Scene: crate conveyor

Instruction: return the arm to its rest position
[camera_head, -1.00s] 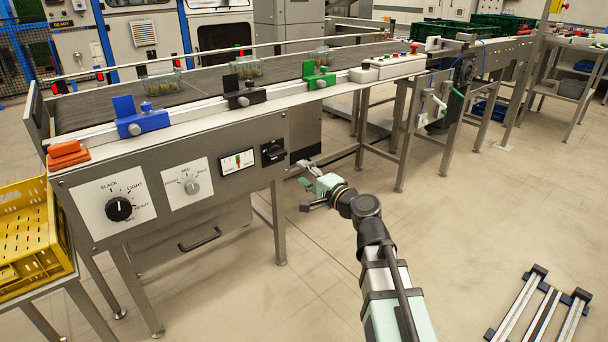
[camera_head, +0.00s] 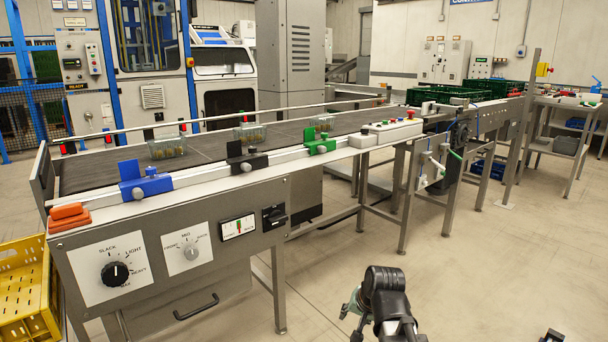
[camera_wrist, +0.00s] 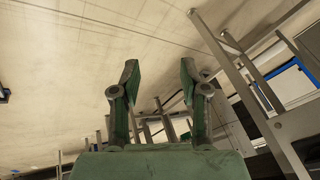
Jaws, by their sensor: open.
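My gripper (camera_wrist: 160,85) is open and empty in the wrist view, its two green fingers apart with bare floor and metal legs behind them. In the head view my arm is at the bottom, right of the middle, in front of the conveyor and clear of it. Its wrist and the gripper's greenish side show low there, mostly hidden behind the black joint, so the fingertips cannot be made out in that view.
The conveyor (camera_head: 95,171) carries several clear crates, with blue, black and green clamps along its front rail. A yellow crate (camera_head: 22,290) stands at the lower left. Orange blocks (camera_head: 68,217) lie on the conveyor's near corner. The floor (camera_head: 480,270) to the right is open.

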